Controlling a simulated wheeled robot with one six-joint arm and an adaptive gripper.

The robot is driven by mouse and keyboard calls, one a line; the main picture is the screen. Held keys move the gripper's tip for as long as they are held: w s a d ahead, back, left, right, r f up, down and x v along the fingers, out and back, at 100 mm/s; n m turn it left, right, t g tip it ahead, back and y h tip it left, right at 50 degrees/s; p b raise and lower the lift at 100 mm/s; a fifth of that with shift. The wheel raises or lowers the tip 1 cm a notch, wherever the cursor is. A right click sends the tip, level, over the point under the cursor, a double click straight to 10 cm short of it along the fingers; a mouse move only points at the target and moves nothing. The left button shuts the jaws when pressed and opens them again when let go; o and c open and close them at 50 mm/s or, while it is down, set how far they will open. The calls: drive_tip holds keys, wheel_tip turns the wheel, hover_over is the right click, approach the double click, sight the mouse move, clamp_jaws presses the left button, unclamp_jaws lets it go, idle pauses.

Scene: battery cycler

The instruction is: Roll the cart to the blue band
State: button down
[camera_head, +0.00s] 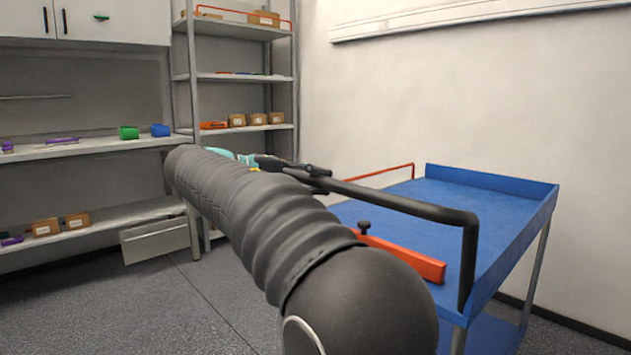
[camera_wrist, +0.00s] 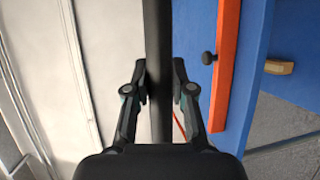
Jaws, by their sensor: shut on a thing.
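The cart (camera_head: 395,205) has a blue tray top with raised edges and grey legs. Its blue top (camera_wrist: 190,30) also shows in the wrist view. A black bar handle (camera_head: 400,203) runs along its near side. My gripper (camera_head: 292,170) is shut on this handle, partly hidden behind my arm in the head view. In the wrist view, my gripper's fingers (camera_wrist: 162,85) lie on both sides of the handle (camera_wrist: 157,35). I cannot make out the blue band on the floor for certain.
An orange bar (camera_head: 405,258) with a black knob (camera_head: 364,226) lies along the cart's near edge. A shelf rack (camera_head: 235,77) with small boxes stands behind. A wall bench (camera_head: 90,148) is at left. Grey floor (camera_head: 150,310) is clear at lower left; a white wall (camera_head: 450,100) stands behind the cart.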

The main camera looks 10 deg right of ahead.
drive_tip(key=shift+f, duration=0.1)
drive_tip(key=c, duration=1)
unclamp_jaws()
drive_tip(key=shift+v, duration=3.75)
